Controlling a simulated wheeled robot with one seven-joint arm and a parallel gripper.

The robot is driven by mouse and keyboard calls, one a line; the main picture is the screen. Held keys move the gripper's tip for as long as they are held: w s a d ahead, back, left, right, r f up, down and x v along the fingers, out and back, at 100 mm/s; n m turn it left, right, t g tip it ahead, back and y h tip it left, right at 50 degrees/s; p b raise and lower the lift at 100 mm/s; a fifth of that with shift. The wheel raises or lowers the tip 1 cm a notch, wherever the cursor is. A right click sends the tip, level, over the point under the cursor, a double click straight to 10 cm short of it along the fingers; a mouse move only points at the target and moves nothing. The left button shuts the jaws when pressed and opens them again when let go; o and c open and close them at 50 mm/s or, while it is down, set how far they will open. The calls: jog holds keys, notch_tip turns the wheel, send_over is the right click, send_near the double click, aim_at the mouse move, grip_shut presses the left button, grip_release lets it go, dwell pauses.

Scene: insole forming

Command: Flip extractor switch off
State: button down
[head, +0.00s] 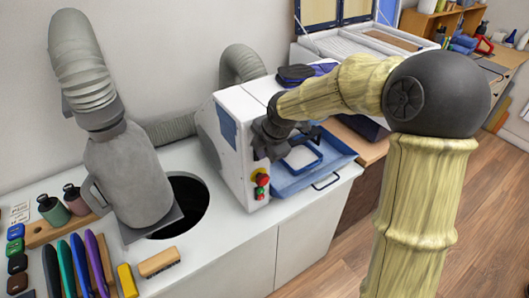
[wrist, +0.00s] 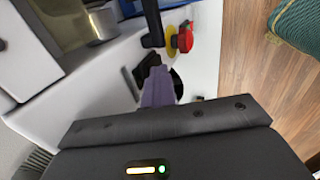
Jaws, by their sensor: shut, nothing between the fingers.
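The white machine box (head: 238,135) stands on the white counter, with a red button (head: 262,180) and a green button on its front. My gripper (head: 268,148) is shut and empty, close against this front face, above the red button. In the wrist view, my narrow purple-grey fingers (wrist: 157,82) point at the white panel, beside a small dark fitting (wrist: 141,74) that may be the extractor switch. I cannot tell if they touch it. The red button (wrist: 184,38) on its yellow base also shows there. In the head view my gripper hides this part of the panel.
A blue tray (head: 325,172) with a handle sits right of my gripper. A grey extractor hood with a ribbed hose (head: 128,175) stands at the left, by a round black opening (head: 187,205).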

jog(key=shift+r+p, duration=0.85)
jog(key=shift+p, duration=0.1)
jog(key=p+v, duration=0.2)
jog(key=v, duration=0.9)
jog(key=shift+s+d, duration=0.3)
jog(key=shift+s, duration=0.05)
jog(key=shift+r, duration=0.15)
jog(key=shift+s, duration=0.1)
